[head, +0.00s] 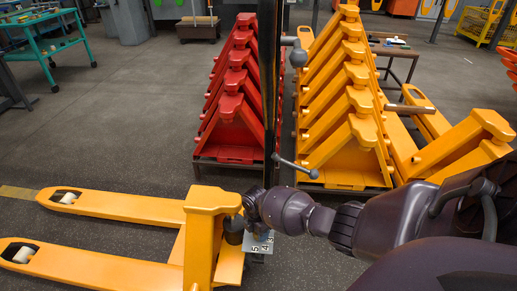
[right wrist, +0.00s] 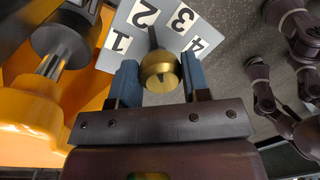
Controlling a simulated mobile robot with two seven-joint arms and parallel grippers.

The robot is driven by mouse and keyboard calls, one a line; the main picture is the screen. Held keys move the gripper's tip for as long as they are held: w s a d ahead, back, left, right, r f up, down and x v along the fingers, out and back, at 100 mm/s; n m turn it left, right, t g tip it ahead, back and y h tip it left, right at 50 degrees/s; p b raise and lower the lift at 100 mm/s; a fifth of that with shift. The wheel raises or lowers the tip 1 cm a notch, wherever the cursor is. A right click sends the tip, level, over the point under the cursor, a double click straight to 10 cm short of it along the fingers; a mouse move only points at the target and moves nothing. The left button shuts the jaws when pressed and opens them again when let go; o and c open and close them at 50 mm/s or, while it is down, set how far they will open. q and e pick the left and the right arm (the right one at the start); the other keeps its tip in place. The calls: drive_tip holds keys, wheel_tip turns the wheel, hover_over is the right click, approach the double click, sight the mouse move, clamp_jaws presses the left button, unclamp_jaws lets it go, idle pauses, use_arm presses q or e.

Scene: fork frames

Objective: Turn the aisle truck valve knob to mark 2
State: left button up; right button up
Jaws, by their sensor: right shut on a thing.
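The aisle truck (head: 210,205) is a yellow pallet truck at the lower left of the head view. The valve knob (right wrist: 160,72) is brass, with a dark pointer (right wrist: 152,38) towards the plate, between marks 2 and 3 and nearer 2. My right gripper (head: 250,215) is at the truck's front; in the right wrist view its blue fingers (right wrist: 157,62) are shut on the knob from both sides. My left gripper is not in view.
A black cylinder (right wrist: 60,35) stands close to my gripper. A dark upright mast (head: 269,100) rises behind it. Red trucks (head: 235,120) and yellow trucks (head: 345,110) stand upright beyond. Open floor (head: 120,130) lies at the left.

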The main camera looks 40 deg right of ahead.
drive_tip(key=shift+n, duration=0.6)
drive_tip(key=o, duration=0.9)
